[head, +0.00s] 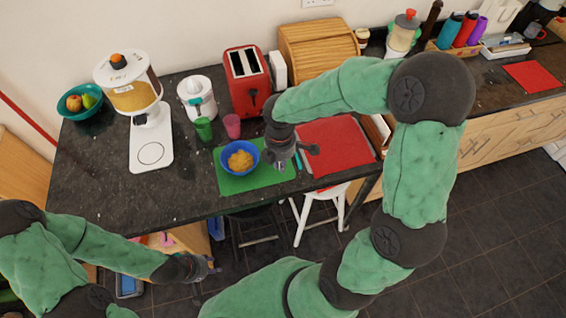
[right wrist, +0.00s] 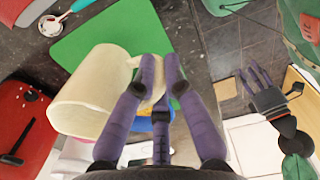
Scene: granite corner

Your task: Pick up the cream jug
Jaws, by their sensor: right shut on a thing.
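The cream jug (right wrist: 85,98) is large in the right wrist view, pale yellow, its body left of the fingers and its handle between them. My right gripper (right wrist: 160,75) is shut on the jug's handle. In the head view my right gripper (head: 285,158) is over the right end of the green mat (head: 232,182), and I cannot make out the jug there. I cannot tell whether the jug touches the counter. My left gripper (head: 208,275) is empty, low in front of the counter; in the right wrist view its fingers (right wrist: 270,85) are spread apart.
A blue bowl (head: 240,157) of yellow food stands on the mat, close left of the right gripper. Green (head: 203,128) and pink (head: 232,126) cups, a red toaster (head: 246,80) and a juicer (head: 196,97) stand behind. A red board (head: 335,145) lies right. The counter's front left is clear.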

